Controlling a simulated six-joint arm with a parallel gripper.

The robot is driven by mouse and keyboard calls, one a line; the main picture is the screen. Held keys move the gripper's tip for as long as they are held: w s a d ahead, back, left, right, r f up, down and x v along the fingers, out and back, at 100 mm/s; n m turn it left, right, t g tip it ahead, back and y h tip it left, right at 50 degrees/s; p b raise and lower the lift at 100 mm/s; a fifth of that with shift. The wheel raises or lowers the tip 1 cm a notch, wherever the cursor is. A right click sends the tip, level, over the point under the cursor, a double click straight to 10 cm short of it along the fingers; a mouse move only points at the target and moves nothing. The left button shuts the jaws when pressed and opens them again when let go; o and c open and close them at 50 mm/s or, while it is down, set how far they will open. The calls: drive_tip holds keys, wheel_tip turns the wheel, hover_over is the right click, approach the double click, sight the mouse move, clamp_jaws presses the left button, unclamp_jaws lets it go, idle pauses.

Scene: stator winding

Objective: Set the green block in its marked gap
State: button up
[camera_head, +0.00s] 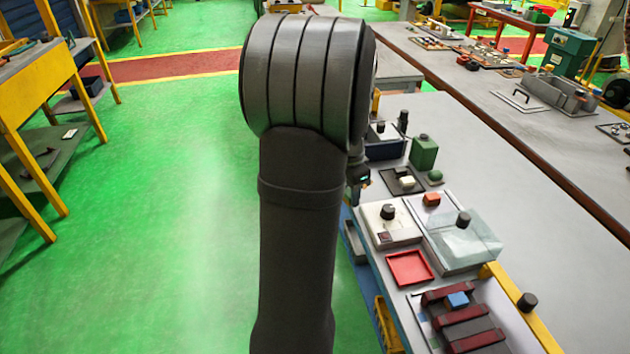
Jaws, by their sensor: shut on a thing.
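My arm fills the middle of the view and hides what is behind it. A dark end part with a small cyan light shows past its right edge; my gripper's fingers and anything between them are hidden. At the lower right, a pale tray (516,325) holds dark red bars (467,314) with gaps between them. A small blue block (457,300) sits among the bars. A small green patch (434,342) shows at the tray's left side; I cannot tell if it is a mark. I cannot make out a loose green block for certain.
A red tray (409,268), a white box with a black knob (388,212) and a clear-covered box (470,240) stand behind the bars. A green canister (423,152) stands farther back. A yellow rail with a black knob (528,302) edges the right.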

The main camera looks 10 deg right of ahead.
drive_tip(key=s+d+m, duration=0.2)
drive_tip(key=s, duration=0.1)
drive_tip(key=s+d+m, duration=0.1)
drive_tip(key=s+d, duration=0.2)
drive_tip(key=s+d+m, duration=0.2)
drive_tip(key=d, duration=0.1)
drive_tip(key=shift+s+r+m+g, duration=0.3)
drive_tip(key=shift+s, duration=0.1)
drive_tip(key=s+d+m, duration=0.2)
drive_tip(key=s+m, duration=0.1)
drive_tip(key=s, duration=0.3)
drive_tip(key=s+d+m, duration=0.2)
drive_tip(key=s+m, duration=0.1)
drive_tip(key=s, duration=0.3)
drive_tip(key=s+d+r+m+g, duration=0.1)
drive_tip(key=s+d+m, duration=0.2)
drive_tip(key=s, duration=0.3)
drive_tip(key=shift+d+m+y, duration=0.1)
drive_tip(key=shift+m+y, duration=0.2)
drive_tip(key=shift+m, duration=0.3)
drive_tip(key=s+m, duration=0.1)
drive_tip(key=s, duration=0.2)
drive_tip(key=s+m, duration=0.2)
drive_tip(key=s, duration=0.1)
drive_tip(key=s+m, duration=0.2)
drive_tip(key=s, duration=0.1)
drive_tip(key=shift+d+f, duration=0.15)
drive_tip(key=shift+f, duration=1.8)
drive_tip(key=shift+f, duration=0.3)
drive_tip(key=shift+f, duration=0.3)
